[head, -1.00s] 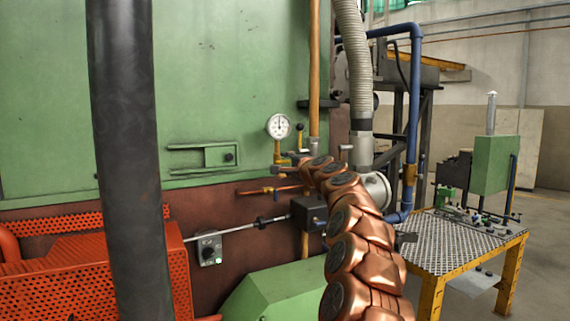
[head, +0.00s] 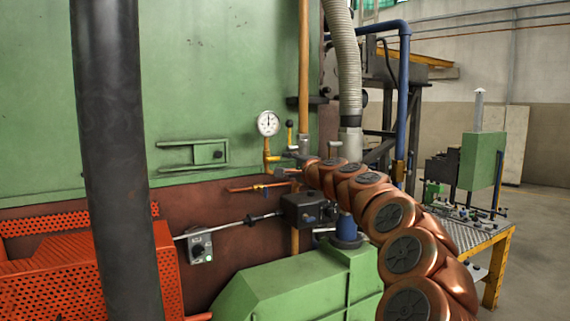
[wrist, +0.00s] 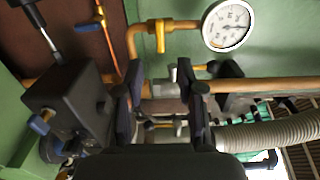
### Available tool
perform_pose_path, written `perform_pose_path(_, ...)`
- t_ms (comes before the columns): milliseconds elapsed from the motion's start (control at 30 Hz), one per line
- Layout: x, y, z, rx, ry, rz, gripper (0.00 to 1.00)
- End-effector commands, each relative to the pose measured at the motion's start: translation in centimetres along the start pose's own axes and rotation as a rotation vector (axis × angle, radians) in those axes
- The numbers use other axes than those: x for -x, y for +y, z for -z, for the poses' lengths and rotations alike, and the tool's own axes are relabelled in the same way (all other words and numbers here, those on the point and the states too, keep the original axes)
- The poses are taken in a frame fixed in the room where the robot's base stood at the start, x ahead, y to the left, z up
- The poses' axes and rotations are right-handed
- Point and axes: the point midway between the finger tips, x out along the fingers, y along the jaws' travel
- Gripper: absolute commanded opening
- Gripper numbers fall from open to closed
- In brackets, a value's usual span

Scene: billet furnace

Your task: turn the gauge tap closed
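The pressure gauge (head: 268,123) has a white dial and sits on a brass pipe on the furnace wall. It also shows in the wrist view (wrist: 228,25). On its pipe is the gauge tap with a yellow handle (wrist: 160,37), which lies across the pipe in the wrist view. A grey fitting (wrist: 172,80) on the copper pipe shows between the fingers.
A black-knobbed lever (head: 290,126) stands right of the gauge. A dark box (head: 309,209) with a rod sits below my gripper; it is at left in the wrist view (wrist: 72,98). A ribbed hose (head: 346,70) and an upright orange pipe (head: 303,60) are close by.

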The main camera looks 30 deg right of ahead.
Motion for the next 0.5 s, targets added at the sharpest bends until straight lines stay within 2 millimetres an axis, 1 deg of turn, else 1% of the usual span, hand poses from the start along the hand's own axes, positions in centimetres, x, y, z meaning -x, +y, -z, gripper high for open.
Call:
perform_pose_path(33, 0.5, 0.0, 0.0, -0.001, 0.000, 0.000, 0.38)
perform_pose_path(200, 1.8, -0.2, 0.1, 0.000, 0.002, 0.003, 0.38)
perform_pose_path(500, 2.3, 0.0, 0.0, 0.001, 0.000, 0.001, 0.38)
